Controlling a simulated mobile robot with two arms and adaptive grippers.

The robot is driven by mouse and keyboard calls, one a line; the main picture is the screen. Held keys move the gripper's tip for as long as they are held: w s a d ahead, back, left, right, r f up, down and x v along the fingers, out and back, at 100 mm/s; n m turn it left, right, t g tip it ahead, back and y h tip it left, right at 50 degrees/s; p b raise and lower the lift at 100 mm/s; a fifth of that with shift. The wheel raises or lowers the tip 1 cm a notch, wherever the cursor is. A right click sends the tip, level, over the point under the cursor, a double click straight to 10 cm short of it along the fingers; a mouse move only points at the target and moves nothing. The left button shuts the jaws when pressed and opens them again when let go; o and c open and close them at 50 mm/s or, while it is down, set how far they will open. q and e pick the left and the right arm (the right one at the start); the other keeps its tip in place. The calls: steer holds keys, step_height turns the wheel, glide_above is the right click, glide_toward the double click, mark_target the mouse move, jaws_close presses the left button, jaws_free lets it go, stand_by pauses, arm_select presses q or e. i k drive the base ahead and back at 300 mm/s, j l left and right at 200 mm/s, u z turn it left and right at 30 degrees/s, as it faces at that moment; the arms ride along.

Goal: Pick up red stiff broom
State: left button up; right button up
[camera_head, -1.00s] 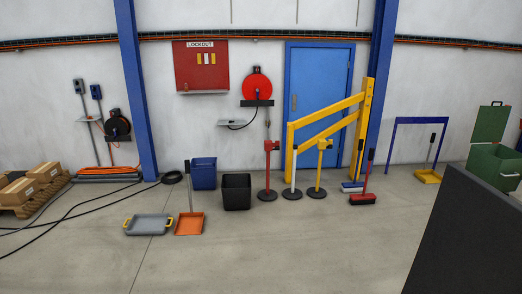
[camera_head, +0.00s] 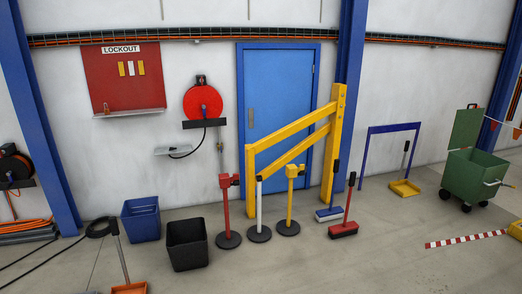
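The red stiff broom (camera_head: 344,229) stands upright on the floor right of centre in the head view. It has a wide red head and a red handle with a black grip at the top, leaning slightly. A similar blue broom (camera_head: 329,213) stands just behind it to the left, beside the foot of the yellow barrier. Nothing touches the red broom's handle. Neither of my grippers is in the head view.
Red, white and yellow posts (camera_head: 289,227) stand left of the brooms, before a yellow barrier (camera_head: 249,180). A black bin (camera_head: 187,243) and a blue bin (camera_head: 141,219) are further left. A green wheeled cart (camera_head: 472,175) stands right. Floor in front of the broom is clear.

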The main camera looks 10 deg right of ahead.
mark_target(344, 229)
steer(key=i+l+z, duration=0.35)
steer(key=i+z, duration=0.15)
steer(key=i, duration=0.25)
steer(key=i+z, duration=0.45)
steer(key=i, duration=0.35)
steer(key=i+j+z, duration=0.15)
steer(key=i+z, duration=0.35)
steer(key=i, duration=0.3)
